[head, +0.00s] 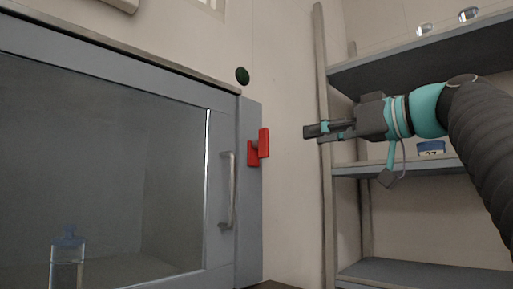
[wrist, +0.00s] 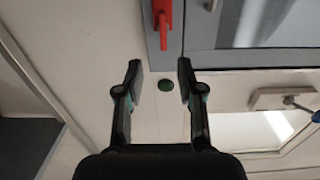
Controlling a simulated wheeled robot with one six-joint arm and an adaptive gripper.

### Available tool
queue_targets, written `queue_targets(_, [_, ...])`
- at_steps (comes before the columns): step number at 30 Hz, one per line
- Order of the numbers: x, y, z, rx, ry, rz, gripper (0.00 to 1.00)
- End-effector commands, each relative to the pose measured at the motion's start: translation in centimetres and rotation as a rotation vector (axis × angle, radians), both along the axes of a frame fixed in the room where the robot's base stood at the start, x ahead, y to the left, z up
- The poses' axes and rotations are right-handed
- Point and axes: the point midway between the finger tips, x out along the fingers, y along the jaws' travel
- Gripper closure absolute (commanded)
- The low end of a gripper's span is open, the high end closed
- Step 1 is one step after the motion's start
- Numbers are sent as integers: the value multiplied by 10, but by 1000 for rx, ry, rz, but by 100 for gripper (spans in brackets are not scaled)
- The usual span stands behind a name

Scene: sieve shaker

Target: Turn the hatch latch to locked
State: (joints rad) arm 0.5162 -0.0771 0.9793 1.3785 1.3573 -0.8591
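The red hatch latch (head: 252,154) is mounted on the grey frame strip just right of the glass hatch door (head: 110,150). In the head view its bar stands about upright. The latch also shows at the top of the wrist view (wrist: 164,18), partly cut off by the picture edge. My gripper (head: 308,131) is to the right of the latch in the head view, apart from it and at about its height. In the wrist view my gripper (wrist: 160,66) has its two fingers spread with nothing between them, and the latch lies beyond the fingertips.
A vertical metal handle (head: 227,190) is on the hatch door, left of the latch. A dark green round button (head: 242,76) is above the latch. Grey shelves (head: 420,53) with a post (head: 324,100) stand at right. A bottle (head: 67,265) is behind the glass.

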Motion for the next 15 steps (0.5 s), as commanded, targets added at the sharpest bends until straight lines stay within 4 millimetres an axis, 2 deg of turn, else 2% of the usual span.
queue_targets(7, [6,14,7,-4,-27,27,62])
queue_targets(15, [31,42,8,-3,-26,31,62])
